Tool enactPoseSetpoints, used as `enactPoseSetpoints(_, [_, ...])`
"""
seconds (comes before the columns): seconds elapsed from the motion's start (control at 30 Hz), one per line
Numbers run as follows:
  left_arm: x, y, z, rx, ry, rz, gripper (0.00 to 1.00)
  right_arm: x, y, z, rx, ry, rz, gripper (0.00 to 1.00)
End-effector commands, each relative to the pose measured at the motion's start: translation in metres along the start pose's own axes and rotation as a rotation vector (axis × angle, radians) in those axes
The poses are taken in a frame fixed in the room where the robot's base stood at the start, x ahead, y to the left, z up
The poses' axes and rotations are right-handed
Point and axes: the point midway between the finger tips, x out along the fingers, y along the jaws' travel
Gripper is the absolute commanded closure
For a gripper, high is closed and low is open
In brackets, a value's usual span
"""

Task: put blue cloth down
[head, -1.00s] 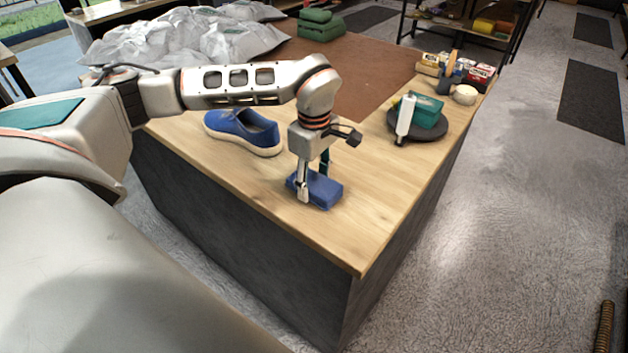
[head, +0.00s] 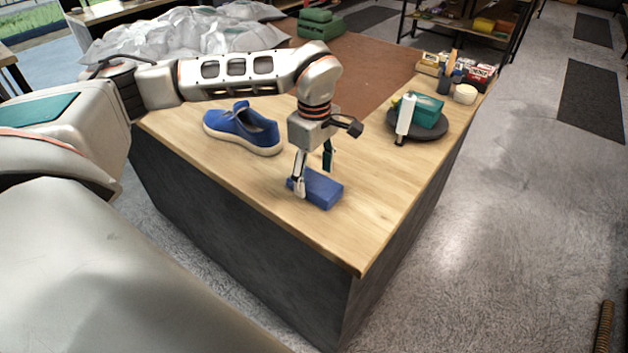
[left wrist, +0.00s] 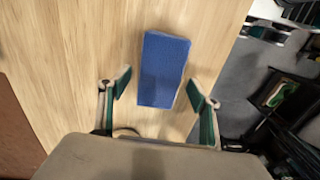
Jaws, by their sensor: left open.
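The blue cloth (head: 323,189), a folded block shape, lies flat on the wooden table near its front edge. It also shows in the left wrist view (left wrist: 163,70), lying on the wood between and beyond the fingertips. My left gripper (head: 313,176) is open just above the cloth, with one finger at its left side and the other behind it. In the left wrist view the two fingers (left wrist: 160,92) are spread wide, with gaps to the cloth on both sides. My right gripper is not in view.
A blue sneaker (head: 243,131) stands on the table (head: 355,235) left of the cloth. A dark round tray (head: 402,128) with a white bottle and teal box is to the right. Boxes and a round pale item stand behind it. Grey-white bags (head: 180,40) lie at the back left.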

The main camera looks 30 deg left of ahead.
Motion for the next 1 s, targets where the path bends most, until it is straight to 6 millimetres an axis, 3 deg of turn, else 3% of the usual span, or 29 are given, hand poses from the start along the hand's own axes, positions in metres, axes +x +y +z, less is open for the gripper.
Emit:
enactPoseSetpoints(0.3, [-0.067,0.001,0.000,0.000,0.001,0.005,0.37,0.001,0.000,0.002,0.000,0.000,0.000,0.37])
enactPoseSetpoints(0.5, [-0.092,0.000,0.000,0.000,0.000,0.002,0.37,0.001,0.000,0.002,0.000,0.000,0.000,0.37])
enactPoseSetpoints(1.0, [-0.100,0.000,0.000,0.001,0.000,0.000,0.37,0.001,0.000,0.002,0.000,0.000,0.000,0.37])
